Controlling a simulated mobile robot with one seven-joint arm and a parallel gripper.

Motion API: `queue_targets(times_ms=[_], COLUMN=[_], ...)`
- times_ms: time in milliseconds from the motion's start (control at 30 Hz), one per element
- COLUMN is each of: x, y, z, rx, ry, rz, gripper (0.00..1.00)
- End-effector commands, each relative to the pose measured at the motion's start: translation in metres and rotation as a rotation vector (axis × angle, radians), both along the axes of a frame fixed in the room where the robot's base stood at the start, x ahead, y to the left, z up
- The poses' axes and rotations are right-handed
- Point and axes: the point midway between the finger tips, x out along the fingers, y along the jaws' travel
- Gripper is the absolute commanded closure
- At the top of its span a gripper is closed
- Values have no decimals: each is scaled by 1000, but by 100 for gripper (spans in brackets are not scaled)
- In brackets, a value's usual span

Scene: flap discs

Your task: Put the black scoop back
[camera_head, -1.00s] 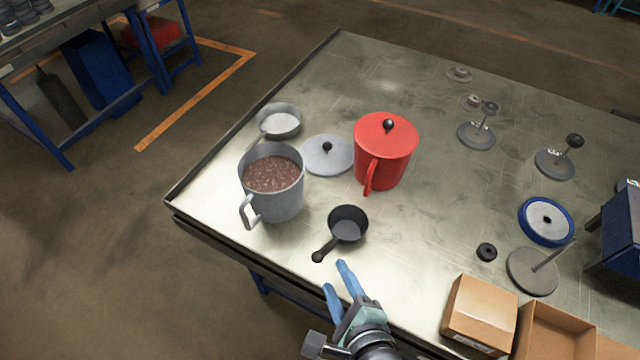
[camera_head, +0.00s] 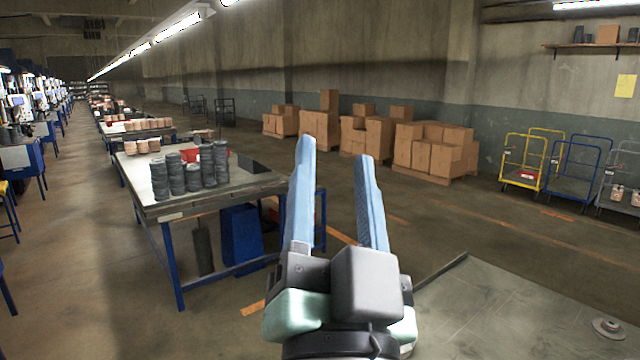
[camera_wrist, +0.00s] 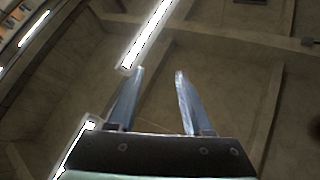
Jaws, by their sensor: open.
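My gripper (camera_head: 335,155) is raised high in front of the head camera, its two blue fingers spread apart with nothing between them. In the wrist view my gripper (camera_wrist: 156,72) is also open and empty, facing the ceiling and lights. The black scoop is not in view now. Only a back corner of the metal work table (camera_head: 500,310) shows at the lower right; the pots and lids are out of view.
A small round metal part (camera_head: 608,328) sits on the near table. Another table (camera_head: 160,206) with stacks of dark discs (camera_head: 190,172) stands at the left. Cardboard boxes (camera_head: 435,150) are piled by the back wall, with trolleys (camera_head: 565,165) at the right. Open floor lies between.

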Motion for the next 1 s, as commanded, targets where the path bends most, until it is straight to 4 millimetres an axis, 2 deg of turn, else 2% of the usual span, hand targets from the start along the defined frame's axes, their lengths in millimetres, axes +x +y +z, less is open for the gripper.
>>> queue_targets(times_ms=[33, 100, 200, 333, 600, 733, 867, 1000], x=[-15, -32, -49, -58, -57, -57, -57, -57], y=[3, 7, 11, 12, 12, 12, 12, 12], z=[33, 62, 87, 99, 98, 90, 68, 30], rx=[-91, -194, -288, -335, -337, -335, -334, -335], ry=[-78, -148, -212, -241, -240, -239, -239, -239], rz=[-62, -140, -221, -267, -268, -267, -266, -266], gripper=[50, 50, 50, 50, 50, 50, 50, 50])
